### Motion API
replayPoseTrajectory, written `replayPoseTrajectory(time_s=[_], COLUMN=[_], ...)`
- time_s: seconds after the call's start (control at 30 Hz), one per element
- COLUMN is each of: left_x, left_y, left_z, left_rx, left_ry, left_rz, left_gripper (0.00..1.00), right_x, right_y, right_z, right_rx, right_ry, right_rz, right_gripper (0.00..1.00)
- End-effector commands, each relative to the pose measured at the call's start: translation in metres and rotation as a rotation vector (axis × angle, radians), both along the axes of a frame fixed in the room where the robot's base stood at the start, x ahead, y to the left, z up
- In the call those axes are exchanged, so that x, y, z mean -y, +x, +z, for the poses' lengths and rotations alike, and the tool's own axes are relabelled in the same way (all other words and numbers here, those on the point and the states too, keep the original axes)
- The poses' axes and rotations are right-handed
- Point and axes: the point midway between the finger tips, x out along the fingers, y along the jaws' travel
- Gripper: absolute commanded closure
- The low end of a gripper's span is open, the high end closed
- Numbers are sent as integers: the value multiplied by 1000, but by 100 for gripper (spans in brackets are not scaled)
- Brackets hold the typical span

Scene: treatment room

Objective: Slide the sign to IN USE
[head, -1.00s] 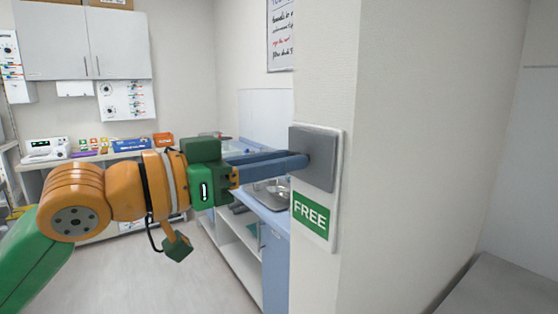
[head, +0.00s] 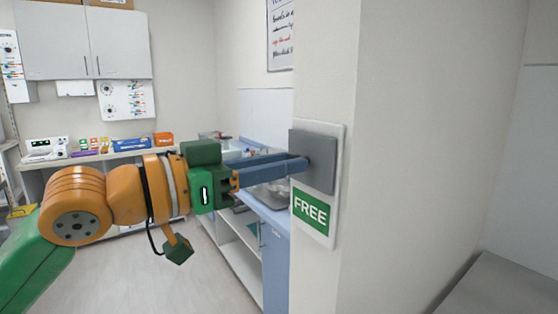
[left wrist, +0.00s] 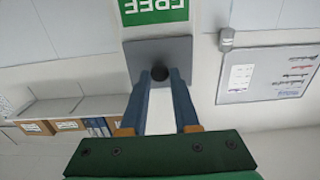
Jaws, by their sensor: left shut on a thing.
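The sign is a white plate (head: 337,217) on the wall to the right of my left gripper in the head view. A grey square slider (head: 321,175) covers its upper part. The green FREE panel (head: 311,210) shows below the slider. My left gripper (head: 298,165) is shut on the slider's knob, which the fingers mostly hide in the head view. In the left wrist view the dark round knob (left wrist: 160,73) sits between the fingertips, and the green panel (left wrist: 153,11) appears upside down. No IN USE text shows. My right gripper is out of view.
The sign's wall (head: 430,130) fills the right side. A blue counter unit (head: 275,258) with a sink stands behind the gripper. A shelf with several boxes and devices lies at the back left. The floor (head: 190,280) is clear at lower middle.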

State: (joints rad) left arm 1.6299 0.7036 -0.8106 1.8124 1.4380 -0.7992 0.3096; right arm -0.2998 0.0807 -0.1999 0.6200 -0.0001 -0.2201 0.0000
Motion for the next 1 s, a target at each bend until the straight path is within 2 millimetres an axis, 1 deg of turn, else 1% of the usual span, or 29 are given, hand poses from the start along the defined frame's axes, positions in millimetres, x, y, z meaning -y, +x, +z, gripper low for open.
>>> replayPoseTrajectory(time_s=[0.03,0.1,0.2,0.3,0.4,0.73,0.77,0.8,0.83,0.87,1.0], left_x=[1,1,1,1,1,1,1,1,1,1,1], left_y=[0,0,0,0,0,0,0,0,0,0,0], left_z=[-22,-41,-64,-79,-85,-87,-87,-87,-87,-87,-85], left_rx=[-4,-4,-5,-4,-3,-10,-10,-10,-9,-8,-5], left_ry=[1,1,1,1,2,7,7,7,6,6,4], left_rz=[-3,-3,-2,-2,-1,-2,-3,-3,-2,-2,-2], left_gripper=[100,100,100,100,100,100,63,52,44,42,42], right_x=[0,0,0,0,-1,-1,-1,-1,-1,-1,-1], right_y=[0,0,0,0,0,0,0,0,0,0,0], right_z=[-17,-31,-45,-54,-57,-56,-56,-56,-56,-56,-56], right_rx=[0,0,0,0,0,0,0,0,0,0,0], right_ry=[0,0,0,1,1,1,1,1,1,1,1], right_rz=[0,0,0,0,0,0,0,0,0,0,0], right_gripper=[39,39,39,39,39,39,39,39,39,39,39])
